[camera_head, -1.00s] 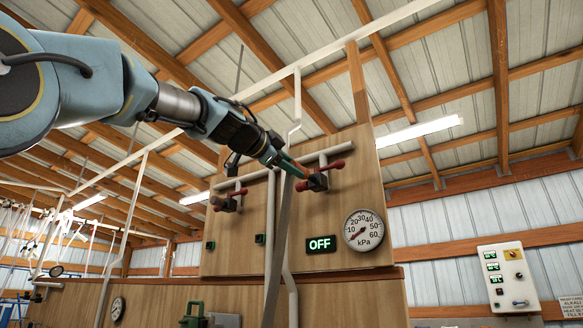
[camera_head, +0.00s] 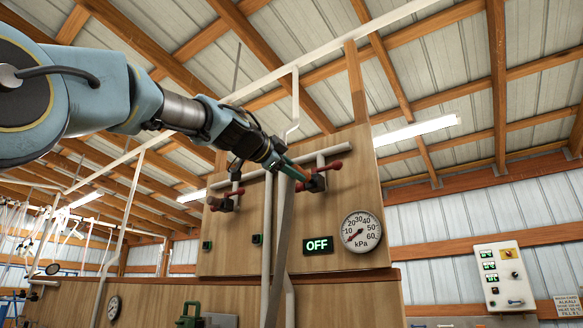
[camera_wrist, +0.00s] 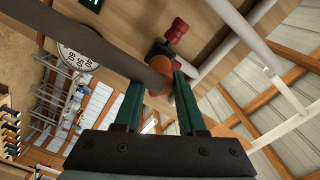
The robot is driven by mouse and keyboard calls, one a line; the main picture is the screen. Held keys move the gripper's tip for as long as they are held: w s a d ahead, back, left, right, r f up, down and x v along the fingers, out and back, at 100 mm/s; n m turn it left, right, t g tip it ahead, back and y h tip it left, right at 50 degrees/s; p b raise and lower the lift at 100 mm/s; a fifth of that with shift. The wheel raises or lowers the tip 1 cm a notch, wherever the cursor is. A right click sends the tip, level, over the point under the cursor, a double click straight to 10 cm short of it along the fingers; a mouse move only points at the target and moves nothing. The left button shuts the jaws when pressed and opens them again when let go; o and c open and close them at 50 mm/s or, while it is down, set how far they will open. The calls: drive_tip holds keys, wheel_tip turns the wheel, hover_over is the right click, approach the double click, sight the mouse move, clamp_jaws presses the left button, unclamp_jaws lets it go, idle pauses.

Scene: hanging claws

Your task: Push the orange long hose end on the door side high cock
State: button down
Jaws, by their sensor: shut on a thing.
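The high cock (camera_head: 317,183) with red handles is on the upper right of the wooden panel. It also shows in the wrist view, its red handle (camera_wrist: 177,31) beyond my fingers. My gripper (camera_head: 295,172) reaches the cock's left side. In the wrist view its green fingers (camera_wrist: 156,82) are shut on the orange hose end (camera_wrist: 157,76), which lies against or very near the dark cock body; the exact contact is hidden. The grey hose (camera_head: 279,245) hangs from it and crosses the wrist view (camera_wrist: 100,48).
A second high cock (camera_head: 226,204) is to the left on the panel. Below are a lit OFF display (camera_head: 318,245) and a pressure gauge (camera_head: 361,231). White pipes (camera_head: 295,105) run along and above the panel. A control box (camera_head: 503,275) hangs on the right wall.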

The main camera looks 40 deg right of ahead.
drive_tip(key=shift+p+x, duration=0.35)
drive_tip(key=shift+x, duration=0.45)
drive_tip(key=shift+c, duration=2)
unclamp_jaws()
drive_tip(key=b+v, duration=0.7)
drive_tip(key=v, duration=0.3)
drive_tip(key=shift+a, duration=0.4)
